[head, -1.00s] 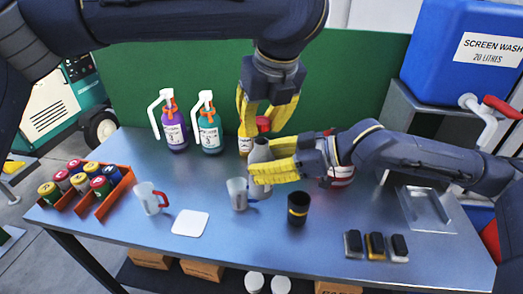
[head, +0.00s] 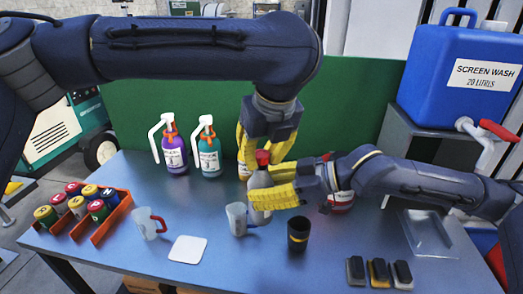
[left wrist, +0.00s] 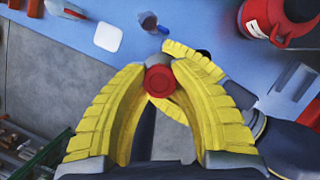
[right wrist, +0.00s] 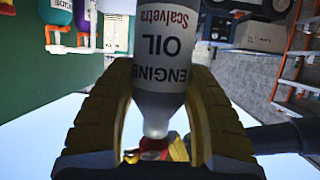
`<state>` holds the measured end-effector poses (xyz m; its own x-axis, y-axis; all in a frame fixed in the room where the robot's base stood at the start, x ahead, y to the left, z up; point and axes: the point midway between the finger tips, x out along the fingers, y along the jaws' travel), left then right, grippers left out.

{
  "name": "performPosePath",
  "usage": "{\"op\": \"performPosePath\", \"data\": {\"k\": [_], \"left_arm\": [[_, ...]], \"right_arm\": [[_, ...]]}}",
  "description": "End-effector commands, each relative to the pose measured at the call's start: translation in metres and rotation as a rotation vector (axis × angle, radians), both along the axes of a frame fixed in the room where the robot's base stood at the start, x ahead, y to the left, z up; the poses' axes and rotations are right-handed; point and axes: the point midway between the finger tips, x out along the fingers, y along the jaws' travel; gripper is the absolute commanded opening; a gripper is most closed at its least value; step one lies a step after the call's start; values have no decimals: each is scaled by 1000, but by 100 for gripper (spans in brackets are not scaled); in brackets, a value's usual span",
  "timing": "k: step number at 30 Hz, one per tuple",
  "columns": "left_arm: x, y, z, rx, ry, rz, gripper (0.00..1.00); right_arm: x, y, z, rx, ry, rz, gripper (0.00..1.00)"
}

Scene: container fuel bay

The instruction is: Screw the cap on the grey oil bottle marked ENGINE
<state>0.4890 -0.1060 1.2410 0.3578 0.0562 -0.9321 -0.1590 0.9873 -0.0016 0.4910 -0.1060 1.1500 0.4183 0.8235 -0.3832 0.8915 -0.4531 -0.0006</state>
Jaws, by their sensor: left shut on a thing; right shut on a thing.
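The grey oil bottle (head: 260,182) stands upright over the middle of the table, its base partly hidden by my right gripper. My right gripper (head: 272,194) is shut around its body. In the right wrist view the bottle (right wrist: 160,45) appears upside down with its ENGINE OIL lettering, between the yellow fingers. My left gripper (head: 262,150) points down from above, shut on the red cap (head: 263,157). The left wrist view shows the cap (left wrist: 159,80) between the fingertips. In the right wrist view the cap (right wrist: 153,146) is at the bottle's mouth; I cannot tell whether its thread is engaged.
A purple bottle (head: 174,155) and a teal bottle (head: 209,155) stand behind left. A red container (head: 341,203) is partly behind my right gripper. An orange can rack (head: 104,228) sits left, a tray (head: 427,235) right.

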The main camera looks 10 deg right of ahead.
Motion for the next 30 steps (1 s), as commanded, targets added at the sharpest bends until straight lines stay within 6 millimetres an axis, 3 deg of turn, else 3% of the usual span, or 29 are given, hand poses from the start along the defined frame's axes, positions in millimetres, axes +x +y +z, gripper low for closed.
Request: {"op": "performPosePath", "data": {"k": [30], "left_arm": [[0,0,-7,0,1,-1,12]], "right_arm": [[0,0,0,0,0,0,3]]}}
